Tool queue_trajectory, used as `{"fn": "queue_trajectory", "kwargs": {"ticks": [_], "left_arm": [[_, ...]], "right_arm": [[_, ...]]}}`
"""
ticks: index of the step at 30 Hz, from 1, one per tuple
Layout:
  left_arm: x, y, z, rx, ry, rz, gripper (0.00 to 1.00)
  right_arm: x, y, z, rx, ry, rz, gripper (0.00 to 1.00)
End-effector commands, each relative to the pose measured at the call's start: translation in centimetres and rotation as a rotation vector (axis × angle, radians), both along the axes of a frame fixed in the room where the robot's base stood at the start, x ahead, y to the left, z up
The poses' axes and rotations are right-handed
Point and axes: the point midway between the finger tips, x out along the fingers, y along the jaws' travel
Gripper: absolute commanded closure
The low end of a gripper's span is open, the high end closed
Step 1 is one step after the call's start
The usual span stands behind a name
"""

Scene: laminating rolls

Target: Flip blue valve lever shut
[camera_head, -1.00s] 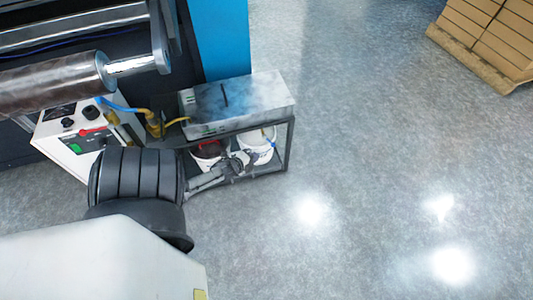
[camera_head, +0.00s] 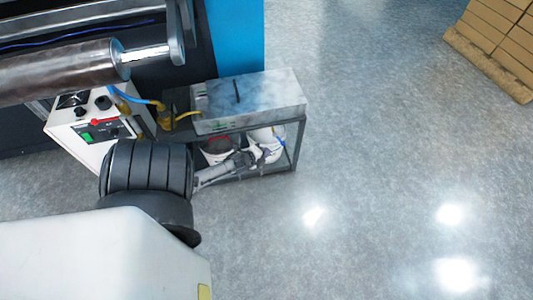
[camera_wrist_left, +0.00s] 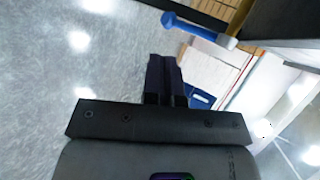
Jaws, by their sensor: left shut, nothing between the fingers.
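The blue valve lever (camera_wrist_left: 200,30) shows at the top of the left wrist view as a blue bar with a rounded knob at its left end and a thicker right end. In the head view a small blue piece (camera_head: 280,140), probably the same lever, shows at the white container's right side. My left gripper (camera_wrist_left: 165,60) is shut and empty, its dark fingertips pointing toward the lever with a gap between in the picture. In the head view the left gripper (camera_head: 256,157) is in front of the lower shelf. My right gripper is in neither view.
A metal box (camera_head: 250,100) sits on top of the dark shelf frame (camera_head: 299,140). A white container (camera_head: 263,146) and a reddish bucket (camera_head: 217,149) stand beneath. A control panel (camera_head: 85,125) and roller (camera_head: 70,72) are at left.

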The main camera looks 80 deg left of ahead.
Motion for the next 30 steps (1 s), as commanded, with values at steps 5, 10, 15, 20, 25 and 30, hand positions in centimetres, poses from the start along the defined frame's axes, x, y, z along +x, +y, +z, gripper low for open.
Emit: {"fn": "queue_trajectory", "kwargs": {"ticks": [5,10,15,20,25,30], "left_arm": [[2.4,1.5,-1.8,0.002,-0.001,0.0,1.0],[4.3,2.6,-2.7,0.001,-0.002,-0.001,1.0],[5.4,3.3,-3.2,0.0,-0.001,-0.001,1.0],[5.8,3.7,-3.4,0.0,0.0,0.0,1.0],[5.9,3.7,-3.3,0.0,0.0,0.0,1.0],[5.9,3.7,-3.3,0.0,0.0,0.0,1.0]], "right_arm": [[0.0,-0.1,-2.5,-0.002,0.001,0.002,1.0],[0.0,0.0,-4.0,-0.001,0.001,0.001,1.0],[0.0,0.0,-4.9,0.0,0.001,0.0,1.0],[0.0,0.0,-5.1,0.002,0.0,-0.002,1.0],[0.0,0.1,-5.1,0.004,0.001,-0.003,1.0],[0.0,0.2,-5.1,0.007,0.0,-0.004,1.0]]}}
